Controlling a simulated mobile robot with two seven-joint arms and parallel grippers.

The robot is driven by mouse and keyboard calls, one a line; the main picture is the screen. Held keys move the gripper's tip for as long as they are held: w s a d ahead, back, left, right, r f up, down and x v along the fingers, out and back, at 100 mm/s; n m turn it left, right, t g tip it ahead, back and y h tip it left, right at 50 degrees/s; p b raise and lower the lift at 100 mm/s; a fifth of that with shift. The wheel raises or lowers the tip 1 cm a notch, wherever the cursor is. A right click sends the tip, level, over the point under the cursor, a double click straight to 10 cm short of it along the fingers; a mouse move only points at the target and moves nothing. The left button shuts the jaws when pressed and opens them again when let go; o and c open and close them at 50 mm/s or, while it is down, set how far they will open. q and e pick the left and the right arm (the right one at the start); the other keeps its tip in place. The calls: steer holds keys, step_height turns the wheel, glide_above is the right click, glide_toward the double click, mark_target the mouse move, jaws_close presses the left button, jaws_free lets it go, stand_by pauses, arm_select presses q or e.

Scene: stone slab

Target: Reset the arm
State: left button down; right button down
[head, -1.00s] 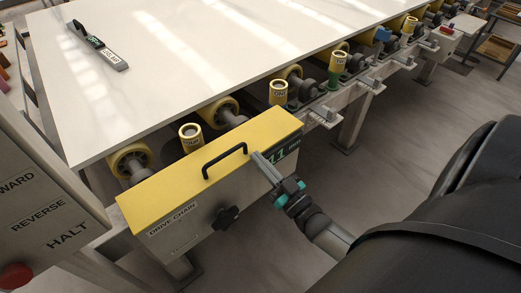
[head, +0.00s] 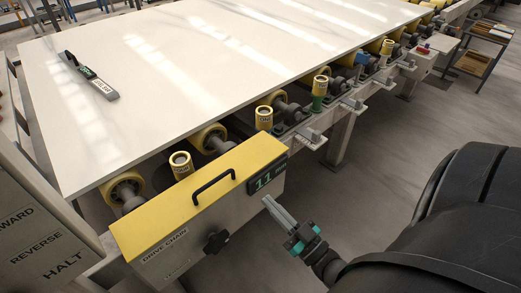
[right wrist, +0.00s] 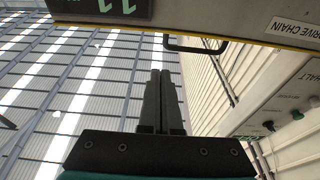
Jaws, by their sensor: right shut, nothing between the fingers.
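My right gripper (head: 269,203) is shut and empty in the head view. It is in the air just right of the yellow-topped drive chain box (head: 160,212), below the box's "11 mm" display (head: 267,176), apart from the box. In the right wrist view its two fingers (right wrist: 160,75) lie together with nothing between them. The display (right wrist: 100,8) and the black handle (right wrist: 195,46) of the box show at the top of that view. My left gripper is not in view.
A white stone slab (head: 200,80) lies on a roller conveyor with yellow rollers (head: 208,138). A control panel (head: 40,235) with "REVERSE" and "HALT" labels stands at lower left. The floor (head: 385,135) right of the conveyor is clear.

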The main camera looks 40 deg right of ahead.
steer(key=s+a+f+g+h, duration=0.1)
steer(key=s+a+f+g, duration=0.3)
steer(key=f, duration=0.7)
steer(key=s+d+f+g, duration=0.1)
steer(key=s+f+g, duration=0.3)
steer(key=f, duration=0.7)
steer(key=s+a+f+g, duration=0.2)
steer(key=s+f+g, duration=0.3)
steer(key=s, duration=0.4)
steer(key=s+a+f+n+g, duration=0.1)
steer(key=s+a+f+g, duration=0.1)
steer(key=s+f+g, duration=0.4)
steer(key=s+f, duration=0.2)
steer(key=s, duration=0.1)
steer(key=shift+a+h, duration=0.4)
steer(key=shift+f, duration=0.1)
